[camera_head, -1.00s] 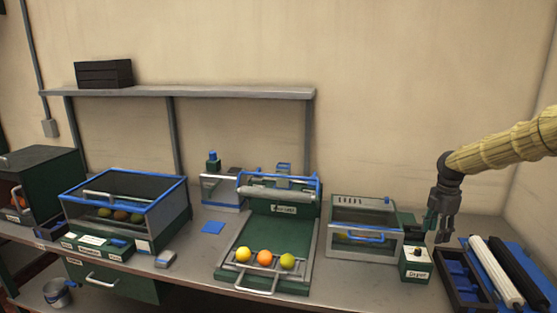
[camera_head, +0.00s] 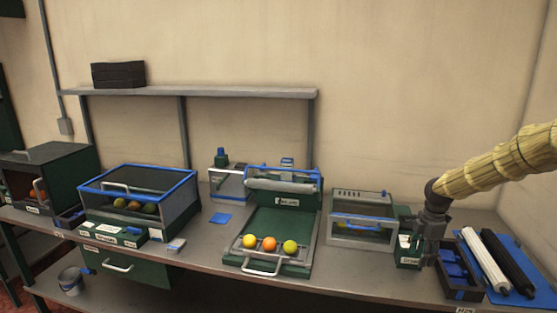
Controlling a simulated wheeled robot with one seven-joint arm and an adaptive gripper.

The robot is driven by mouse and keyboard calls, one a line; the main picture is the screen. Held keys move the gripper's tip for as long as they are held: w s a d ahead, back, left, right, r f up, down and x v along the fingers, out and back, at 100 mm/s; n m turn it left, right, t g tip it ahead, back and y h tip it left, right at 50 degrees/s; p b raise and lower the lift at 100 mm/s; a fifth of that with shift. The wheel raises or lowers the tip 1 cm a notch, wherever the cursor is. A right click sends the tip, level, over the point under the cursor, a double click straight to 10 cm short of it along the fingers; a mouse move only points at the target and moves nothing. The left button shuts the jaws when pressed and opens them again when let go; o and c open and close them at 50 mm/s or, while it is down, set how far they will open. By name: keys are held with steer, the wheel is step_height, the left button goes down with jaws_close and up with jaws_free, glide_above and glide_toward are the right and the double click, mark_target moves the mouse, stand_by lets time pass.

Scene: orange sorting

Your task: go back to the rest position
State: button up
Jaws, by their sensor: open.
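My gripper (camera_head: 431,262) hangs at the right of the view, pointing down, with its jaws open and nothing seen between them. It is in front of the small green box (camera_head: 408,252) and beside the dark blue-lined tray (camera_head: 462,272); I cannot tell whether it touches either. My arm, in a yellowish sleeve, reaches in from the right edge. Three fruits lie in a row on the green tray (camera_head: 278,228) at the middle: a yellow one (camera_head: 249,241), an orange one (camera_head: 269,244) and a yellow-green one (camera_head: 290,247).
A blue-rimmed glass case (camera_head: 150,172) with fruit and a dark cabinet (camera_head: 55,165) stand at the left. A clear box (camera_head: 361,217) stands left of my gripper. A white roller and a black roller lie on a blue mat (camera_head: 520,262) at the right. A shelf (camera_head: 230,92) spans the wall.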

steer(key=s+a+f+m+y, duration=0.1)
steer(key=s+a+f+m, duration=0.3)
steer(key=s+a+f, duration=0.75)
steer(key=s+a+f+m, duration=0.5)
steer(key=s+a+f, duration=0.35)
steer(key=f, duration=0.65)
steer(key=s+a+f+m, duration=0.1)
steer(key=s+m, duration=0.2)
steer(key=s, duration=0.7)
steer(key=s+a+f+m+h, duration=0.1)
steer(key=s+f+m, duration=0.1)
steer(key=s, duration=0.9)
steer(key=s+a+f+m, duration=0.1)
steer(key=s+m, duration=0.4)
steer(key=s, duration=0.6)
steer(key=shift+a+f, duration=0.25)
steer(key=shift+f, duration=0.4)
